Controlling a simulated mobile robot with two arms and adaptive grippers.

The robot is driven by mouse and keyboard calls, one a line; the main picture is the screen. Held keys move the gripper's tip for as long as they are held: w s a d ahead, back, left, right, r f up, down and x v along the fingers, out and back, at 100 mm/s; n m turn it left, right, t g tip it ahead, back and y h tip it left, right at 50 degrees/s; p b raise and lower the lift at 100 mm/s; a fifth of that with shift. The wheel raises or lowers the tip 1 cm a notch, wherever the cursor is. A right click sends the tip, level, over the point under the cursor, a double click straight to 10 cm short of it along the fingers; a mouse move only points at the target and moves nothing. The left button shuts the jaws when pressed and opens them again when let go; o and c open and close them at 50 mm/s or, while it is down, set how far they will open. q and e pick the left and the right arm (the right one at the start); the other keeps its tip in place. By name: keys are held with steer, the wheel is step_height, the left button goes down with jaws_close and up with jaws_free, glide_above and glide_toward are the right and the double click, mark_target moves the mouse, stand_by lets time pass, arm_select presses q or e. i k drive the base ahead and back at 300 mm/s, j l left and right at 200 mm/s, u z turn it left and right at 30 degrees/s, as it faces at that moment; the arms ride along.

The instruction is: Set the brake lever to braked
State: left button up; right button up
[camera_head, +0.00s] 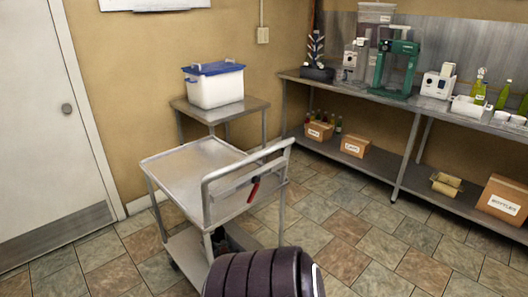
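The metal cart (187,166) stands on the tiled floor left of centre, with its push handle (246,166) towards me. The brake lever (254,189) is a small red lever on the handle end, below the top bar. It stands tilted, with its upper end leaning right. I cannot tell from its angle whether it is braked. Neither gripper is in view, and nothing is seen touching the lever. The bottom of the cart's near side is partly hidden by a dark ribbed shape at the bottom edge.
A small metal table (185,104) behind the cart bears a white tub with a blue lid (215,85). A long steel bench (425,106) with a green device (395,62) runs along the right. Floor right of the cart (345,225) is clear. A white door (40,120) is at left.

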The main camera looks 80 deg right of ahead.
mark_target(256, 180)
steer(key=z, duration=2.65)
